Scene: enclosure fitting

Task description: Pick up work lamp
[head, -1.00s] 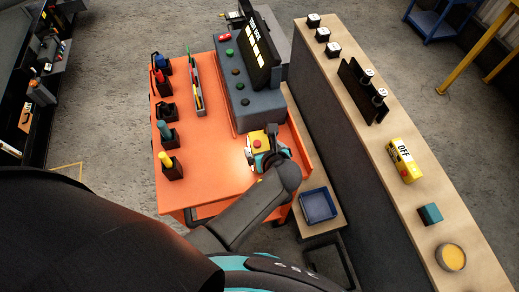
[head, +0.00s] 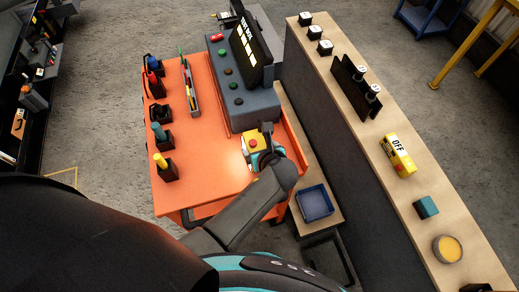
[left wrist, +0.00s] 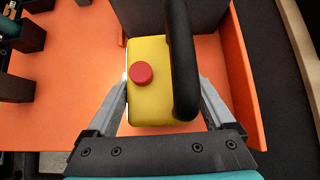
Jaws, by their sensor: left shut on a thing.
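The work lamp is a yellow box with a red button and a black handle, on the orange table in the head view (head: 252,145). It fills the middle of the left wrist view (left wrist: 148,100). My left gripper (left wrist: 164,88) is shut on the lamp, one finger on each side of its yellow body. In the head view the left gripper (head: 262,157) partly covers the lamp. A bright glow shows on the table at the lamp's left side. I cannot tell whether the lamp touches the table. My right gripper is not in view.
A grey console (head: 240,107) with several buttons and a dark screen stands just behind the lamp. Tools in black holders (head: 164,136) line the table's left side. A blue tray (head: 316,203) is at the right, beside a long wooden-topped ledge (head: 370,135). The table's middle (head: 205,150) is clear.

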